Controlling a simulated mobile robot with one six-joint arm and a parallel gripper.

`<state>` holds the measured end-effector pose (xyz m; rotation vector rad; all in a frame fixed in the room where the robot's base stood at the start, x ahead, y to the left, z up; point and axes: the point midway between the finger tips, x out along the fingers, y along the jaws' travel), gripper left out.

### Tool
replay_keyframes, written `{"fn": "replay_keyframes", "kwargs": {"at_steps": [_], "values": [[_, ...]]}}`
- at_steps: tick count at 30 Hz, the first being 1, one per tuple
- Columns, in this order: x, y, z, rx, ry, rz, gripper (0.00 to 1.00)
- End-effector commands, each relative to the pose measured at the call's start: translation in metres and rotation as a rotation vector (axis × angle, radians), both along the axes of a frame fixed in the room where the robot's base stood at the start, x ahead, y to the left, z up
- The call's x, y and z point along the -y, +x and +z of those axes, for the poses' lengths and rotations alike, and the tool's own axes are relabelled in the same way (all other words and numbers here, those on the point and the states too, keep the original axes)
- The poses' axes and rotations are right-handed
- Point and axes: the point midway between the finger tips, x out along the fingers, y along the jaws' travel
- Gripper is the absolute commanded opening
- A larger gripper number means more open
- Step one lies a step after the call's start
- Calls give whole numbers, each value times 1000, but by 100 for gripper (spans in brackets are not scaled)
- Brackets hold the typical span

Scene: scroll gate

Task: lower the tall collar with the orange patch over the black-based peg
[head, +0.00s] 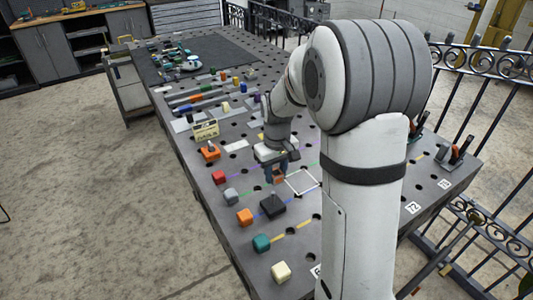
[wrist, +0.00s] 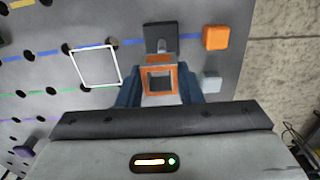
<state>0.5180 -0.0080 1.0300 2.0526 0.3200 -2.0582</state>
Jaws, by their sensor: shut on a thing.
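The tall collar (wrist: 158,69) is a square, hollow piece with orange on its rim and side, held between the blue fingers of my gripper (wrist: 159,90). In the head view my gripper (head: 277,170) points down, with the collar's orange part (head: 279,180) showing below the fingers. The black-based peg (wrist: 160,33) stands just beyond the collar in the wrist view, its grey post near the collar's edge. In the head view its black base (head: 272,206) sits on the table in front of the gripper. The collar is beside the peg, not around it; its height above the table is unclear.
An orange block (wrist: 215,38) and a grey block (wrist: 211,82) sit right of the peg in the wrist view. Red (head: 219,177), teal (head: 262,243) and cream (head: 281,271) blocks line the table's left edge. A white square outline (head: 316,188) is on the perforated tabletop.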

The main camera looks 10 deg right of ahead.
Motion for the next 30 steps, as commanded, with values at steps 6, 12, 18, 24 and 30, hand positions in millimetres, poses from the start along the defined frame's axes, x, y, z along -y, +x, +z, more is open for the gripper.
{"fn": "replay_keyframes", "kwargs": {"at_steps": [6,12,18,24,30], "values": [[-6,0,-3,0,0,13,5],[-6,0,-16,-1,0,15,5],[-5,0,-34,0,0,13,5],[-4,0,-47,0,0,10,5],[-4,0,-48,0,0,9,5]]}}
